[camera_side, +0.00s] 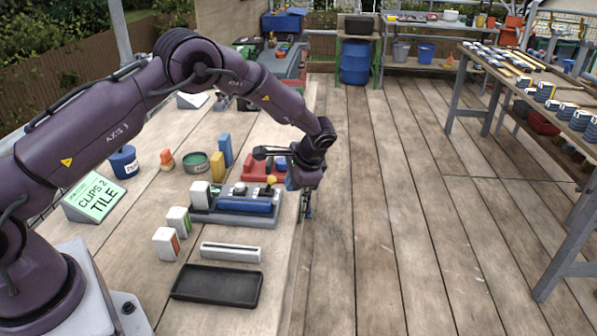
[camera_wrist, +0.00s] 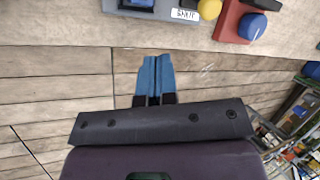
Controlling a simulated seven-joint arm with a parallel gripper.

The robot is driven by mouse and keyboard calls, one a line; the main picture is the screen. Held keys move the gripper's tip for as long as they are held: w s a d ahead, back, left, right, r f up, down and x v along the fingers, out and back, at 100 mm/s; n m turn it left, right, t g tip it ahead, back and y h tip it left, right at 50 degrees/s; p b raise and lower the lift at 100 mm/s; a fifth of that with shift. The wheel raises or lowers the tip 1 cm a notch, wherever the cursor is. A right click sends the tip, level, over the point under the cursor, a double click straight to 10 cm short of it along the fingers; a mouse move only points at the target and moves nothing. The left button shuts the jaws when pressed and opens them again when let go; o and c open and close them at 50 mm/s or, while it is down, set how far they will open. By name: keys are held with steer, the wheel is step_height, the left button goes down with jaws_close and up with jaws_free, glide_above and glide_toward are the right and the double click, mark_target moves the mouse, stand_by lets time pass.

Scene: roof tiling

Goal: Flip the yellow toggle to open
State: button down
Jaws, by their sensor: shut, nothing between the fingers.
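The yellow toggle (camera_side: 271,180) is a small round knob at the back right of a grey fixture (camera_side: 240,222) on the bench. My gripper (camera_side: 308,211) hangs just past the right edge of the bench, to the right of and apart from the toggle. In the wrist view my gripper (camera_wrist: 155,60) has its blue fingers together, empty, over the floor planks.
A red block with a blue knob (camera_wrist: 252,26) stands beside the toggle. A black tray (camera_side: 217,287) and a grey slotted bar (camera_side: 231,252) lie in front of the fixture. Small coloured blocks stand left of it. The plank floor (camera_side: 400,220) right of the bench is clear.

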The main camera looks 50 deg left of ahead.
mark_target(270, 186)
steer(key=x, duration=0.4)
steer(key=shift+a+r, duration=0.2)
steer(key=shift+a, duration=0.4)
steer(key=shift+a+r, duration=0.2)
steer(key=shift+a, duration=0.4)
steer(key=shift+a+r, duration=0.15)
steer(key=shift+a, duration=0.5)
steer(key=shift+s+a+r+t+h, duration=0.3)
steer(key=shift+a+t+h, duration=0.05)
steer(key=shift+t+h, duration=0.35)
steer(key=shift+s+a+r+h, duration=0.15)
steer(key=shift+s+a+h, duration=0.05)
steer(key=shift+h, duration=0.1)
steer(key=a+t+h, duration=0.1)
steer(key=s+n+t+h, duration=0.1)
steer(key=t, duration=0.1)
steer(key=shift+s+a+r, duration=0.2)
steer(key=shift+s+a, duration=0.1)
steer(key=shift+a, duration=0.05)
steer(key=shift+s, duration=0.15)
steer(key=shift+r, duration=0.15)
